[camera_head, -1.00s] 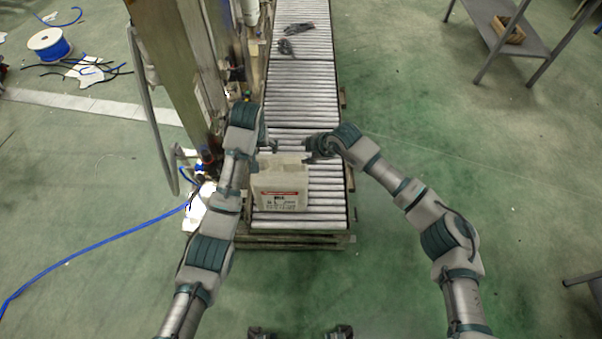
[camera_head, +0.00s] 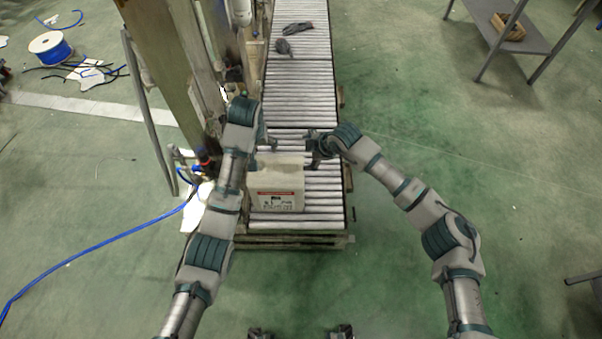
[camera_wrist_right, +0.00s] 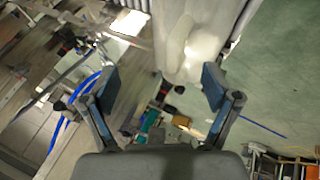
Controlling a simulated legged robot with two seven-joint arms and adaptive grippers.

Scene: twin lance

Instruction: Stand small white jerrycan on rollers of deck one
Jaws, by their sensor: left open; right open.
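The small white jerrycan (camera_head: 277,187) stands upright on the near end of the roller conveyor (camera_head: 322,200), its red and black label facing me. My left gripper (camera_head: 268,142) is open by the jerrycan's far left, partly hidden by its own wrist. My right gripper (camera_head: 308,147) is open at the far right of the jerrycan's top. In the right wrist view, the jerrycan (camera_wrist_right: 190,45) shows pale and close, beyond the spread blue-padded fingers of my right gripper (camera_wrist_right: 160,85). I see no finger closed on it.
A post and machine frame (camera_head: 165,60) stands close along the conveyor's left side. Dark gloves (camera_head: 290,37) lie farther up the rollers. A shelf (camera_head: 500,25) stands at the far right. A blue hose (camera_head: 95,243) runs over the left floor.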

